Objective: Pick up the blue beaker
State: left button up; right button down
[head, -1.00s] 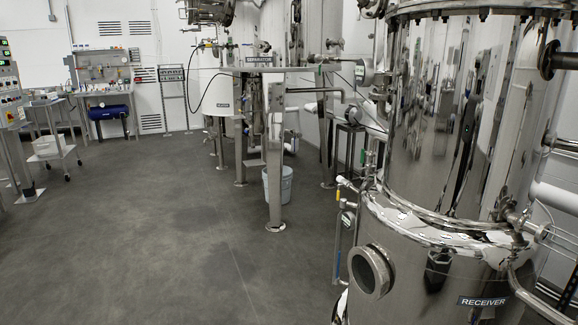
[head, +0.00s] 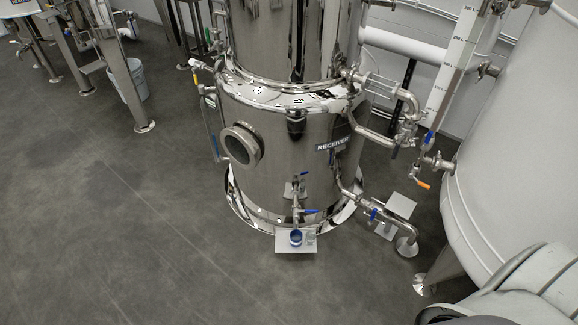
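The blue beaker (head: 296,237) is small in the head view. It stands on a small light-coloured shelf (head: 285,246) at the front foot of the shiny receiver tank (head: 275,150). It is below a small tap with a blue handle (head: 310,211). A clear glass vessel (head: 311,238) stands right beside it on the shelf. Neither of my grippers shows in the head view. Part of a grey and black body, probably mine, fills the bottom right corner.
Grey floor lies open to the left and in front of the tank. A large white tank (head: 520,120) stands at the right. Pipes with a blue-handled valve (head: 373,214) run low between the tanks. Metal stand legs (head: 128,85) and a bucket (head: 140,80) are at the upper left.

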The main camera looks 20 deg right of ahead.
aim_at(295, 236)
jog(key=i+z, duration=0.1)
jog(key=z, duration=0.8)
